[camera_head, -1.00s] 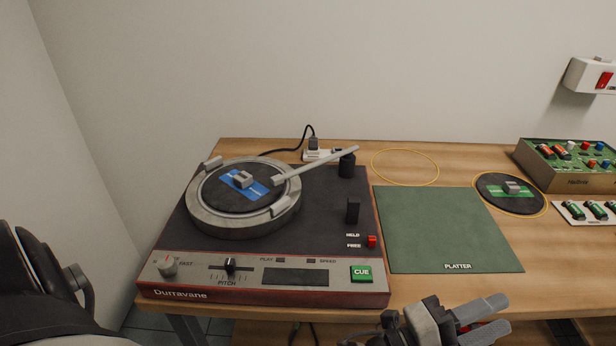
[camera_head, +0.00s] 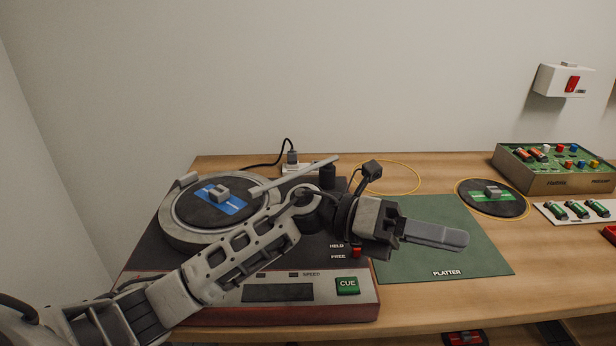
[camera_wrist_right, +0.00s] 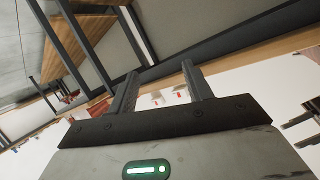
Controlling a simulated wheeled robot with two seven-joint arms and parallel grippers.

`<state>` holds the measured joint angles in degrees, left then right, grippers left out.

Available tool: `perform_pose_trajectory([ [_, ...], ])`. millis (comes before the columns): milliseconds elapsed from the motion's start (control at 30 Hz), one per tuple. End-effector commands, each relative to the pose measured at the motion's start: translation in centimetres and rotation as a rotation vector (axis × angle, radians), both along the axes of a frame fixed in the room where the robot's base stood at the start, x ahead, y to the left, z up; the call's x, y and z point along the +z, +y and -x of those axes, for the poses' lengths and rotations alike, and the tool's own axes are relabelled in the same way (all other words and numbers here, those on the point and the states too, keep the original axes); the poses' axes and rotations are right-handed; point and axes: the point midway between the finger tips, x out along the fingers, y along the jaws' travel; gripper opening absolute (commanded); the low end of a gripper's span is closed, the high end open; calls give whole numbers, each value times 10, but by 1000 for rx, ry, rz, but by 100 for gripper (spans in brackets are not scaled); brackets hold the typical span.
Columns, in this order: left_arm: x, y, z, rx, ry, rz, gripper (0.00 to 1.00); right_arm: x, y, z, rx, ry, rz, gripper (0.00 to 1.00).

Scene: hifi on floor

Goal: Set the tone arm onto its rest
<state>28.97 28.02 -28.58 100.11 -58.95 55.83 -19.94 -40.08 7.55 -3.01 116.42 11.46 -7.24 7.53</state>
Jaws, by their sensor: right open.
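The grey tone arm (camera_head: 300,174) runs from a black pivot post (camera_head: 327,176) to the left. Its head end is over the record (camera_head: 203,213) with a blue label on the turntable (camera_head: 310,312); I cannot tell whether it touches. My left arm crosses the deck in the head view. The left gripper (camera_head: 452,238) points right above the green mat, seen side-on, so its jaw gap is unclear. It is apart from the tone arm. The black upright block near the HELD/FREE switch (camera_head: 356,252) is hidden behind my arm. My right gripper (camera_wrist_right: 160,88) is open and empty in the wrist view.
The green PLATTER mat (camera_head: 420,262) lies right of the deck. Behind it are an empty yellow ring (camera_head: 388,178) and a second record (camera_head: 510,205). A green-topped box (camera_head: 550,180) stands at the right. A wall switch (camera_head: 563,80) is above.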

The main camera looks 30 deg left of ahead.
Motion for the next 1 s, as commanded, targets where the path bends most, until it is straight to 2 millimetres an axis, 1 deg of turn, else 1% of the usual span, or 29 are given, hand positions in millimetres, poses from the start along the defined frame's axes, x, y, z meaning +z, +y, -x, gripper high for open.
perform_pose_trajectory([
  [33,-4,13,-11,-18,-66,-126,34,-5,8,1,21,9,9,50],
  [67,-7,22,-16,-29,-97,-209,34,-6,12,1,35,16,16,50],
  [167,-10,68,-41,-25,-173,-518,34,-10,28,4,84,41,38,50],
  [200,-6,95,-53,0,-188,-653,34,-12,35,5,106,53,49,50],
  [233,-2,118,-61,28,-192,-755,34,-13,40,6,122,59,57,50],
  [267,4,141,-68,61,-188,-849,34,-14,45,7,137,68,65,50],
  [300,14,172,-75,115,-172,-963,34,-14,51,9,157,77,75,50],
  [367,32,217,-80,202,-133,-1109,34,-15,58,11,182,89,89,50],
  [400,44,245,-80,260,-101,-1186,34,-16,63,13,197,97,97,50],
  [500,72,299,-73,390,-16,-1319,34,-16,71,16,225,110,114,50],
  [533,78,311,-70,420,6,-1345,34,-16,73,17,232,114,117,50],
  [600,89,331,-63,473,50,-1386,34,-16,76,18,242,119,123,50],
  [633,92,336,-61,489,63,-1397,34,-15,76,18,245,121,126,50],
  [733,93,345,-59,512,86,-1417,34,-16,77,19,251,122,130,50],
  [867,77,343,-65,511,87,-1418,34,-17,78,19,251,119,131,50],
  [1000,49,338,-75,508,87,-1418,34,-20,78,19,252,115,132,50],
])
